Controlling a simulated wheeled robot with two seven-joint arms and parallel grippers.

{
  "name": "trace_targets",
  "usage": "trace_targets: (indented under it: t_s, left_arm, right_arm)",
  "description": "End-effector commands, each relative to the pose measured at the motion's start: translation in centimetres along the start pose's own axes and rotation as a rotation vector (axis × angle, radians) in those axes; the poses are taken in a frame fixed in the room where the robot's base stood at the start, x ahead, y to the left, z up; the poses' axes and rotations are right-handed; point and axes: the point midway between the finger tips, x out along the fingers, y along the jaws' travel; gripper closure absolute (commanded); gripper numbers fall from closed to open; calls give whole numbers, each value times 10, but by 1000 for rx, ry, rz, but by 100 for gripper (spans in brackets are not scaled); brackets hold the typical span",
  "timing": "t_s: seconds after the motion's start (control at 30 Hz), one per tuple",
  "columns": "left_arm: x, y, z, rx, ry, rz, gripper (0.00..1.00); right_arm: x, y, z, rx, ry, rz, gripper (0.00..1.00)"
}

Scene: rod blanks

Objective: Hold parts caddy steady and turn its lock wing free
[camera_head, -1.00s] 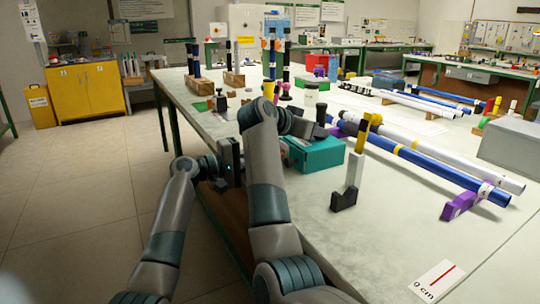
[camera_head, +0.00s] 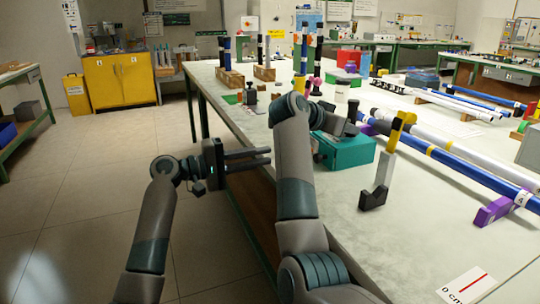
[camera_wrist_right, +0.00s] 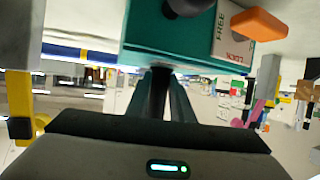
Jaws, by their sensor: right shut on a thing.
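The teal parts caddy (camera_head: 345,152) stands on the bench near its left edge. In the right wrist view its teal wall (camera_wrist_right: 150,38) fills the top. An orange lock wing (camera_wrist_right: 260,23) sits beside a pale label (camera_wrist_right: 231,40) reading "FREE" in dark letters, with red lettering below. My right gripper (camera_wrist_right: 160,74) is shut on a dark part of the caddy, probably its handle; the grip is partly hidden. My left gripper (camera_head: 270,157) is open and empty, left of the caddy and apart from it, by the bench edge. Its fingers point right.
An upright grey and yellow piece with a black foot (camera_head: 374,198) stands right of the caddy. Blue tubes (camera_head: 450,160) and white tubes lie on the bench farther right. A white jar (camera_head: 342,92) stands behind the caddy.

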Motion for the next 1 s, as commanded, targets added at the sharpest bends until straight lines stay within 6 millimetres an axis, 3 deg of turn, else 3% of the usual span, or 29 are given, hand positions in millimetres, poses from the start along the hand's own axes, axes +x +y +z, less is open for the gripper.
trace_targets:
  t_s: [0.4, 0.43, 0.5, 0.53, 1.0]
  left_arm:
    - [-2, 0, 0, -1, 0, 0, 84]
    - [-2, 0, 0, -1, 0, 0, 84]
    - [-2, 0, 0, -1, 0, 0, 84]
    - [-2, 0, 0, -1, 0, 0, 84]
    - [-2, 0, 0, -1, 0, 0, 84]
  right_arm:
    - [0, 0, 0, 0, 0, 0, 100]
    - [0, 0, 0, 0, 0, 0, 77]
    - [0, 0, 0, 0, 0, 0, 60]
    - [0, 0, 0, 0, 0, 0, 58]
    - [-8, 0, 0, 0, 1, -1, 58]
